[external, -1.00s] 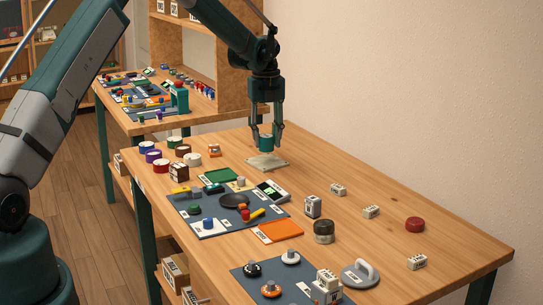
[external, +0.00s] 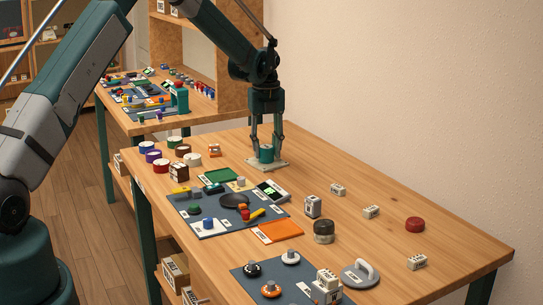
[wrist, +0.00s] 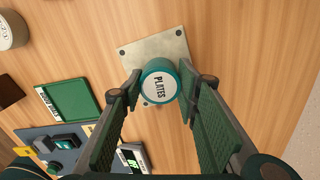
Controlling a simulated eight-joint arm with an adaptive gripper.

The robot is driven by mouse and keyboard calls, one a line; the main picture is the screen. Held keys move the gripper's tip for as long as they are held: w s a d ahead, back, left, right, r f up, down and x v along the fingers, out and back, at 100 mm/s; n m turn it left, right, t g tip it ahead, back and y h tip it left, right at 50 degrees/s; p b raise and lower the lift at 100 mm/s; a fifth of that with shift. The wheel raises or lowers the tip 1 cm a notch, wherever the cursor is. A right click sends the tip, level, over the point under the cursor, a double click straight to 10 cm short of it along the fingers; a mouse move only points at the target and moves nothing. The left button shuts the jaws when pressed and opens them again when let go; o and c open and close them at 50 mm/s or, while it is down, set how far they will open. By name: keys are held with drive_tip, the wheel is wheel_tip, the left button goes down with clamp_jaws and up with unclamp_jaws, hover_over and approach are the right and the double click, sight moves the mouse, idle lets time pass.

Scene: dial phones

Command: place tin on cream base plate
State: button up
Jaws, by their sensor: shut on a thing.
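A teal tin (external: 266,154) stands upright between the fingers of my gripper (external: 266,150). In the wrist view the tin (wrist: 160,84) shows a white lid labelled "PLATES", and my gripper (wrist: 160,88) is shut on its sides. The cream base plate (external: 282,164) lies flat on the table at the back. In the wrist view the base plate (wrist: 140,52) is under and around the tin, which sits over its lower part. The tin looks at or very near the plate's surface; I cannot tell if it touches.
A green tray (external: 220,175) and a blue-grey mat (external: 186,218) with several parts lie in front. Several round tins, such as a white one (external: 192,160), stand to the left. The wall is behind; the table right of the plate is mostly clear.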

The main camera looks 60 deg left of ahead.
sight(267, 147)
drive_tip(key=shift+f, duration=0.15)
drive_tip(key=o, duration=0.9)
wheel_tip(267, 147, up, 12)
drive_tip(key=shift+r+p, duration=0.2)
drive_tip(key=shift+p, duration=0.3)
idle(0.3)
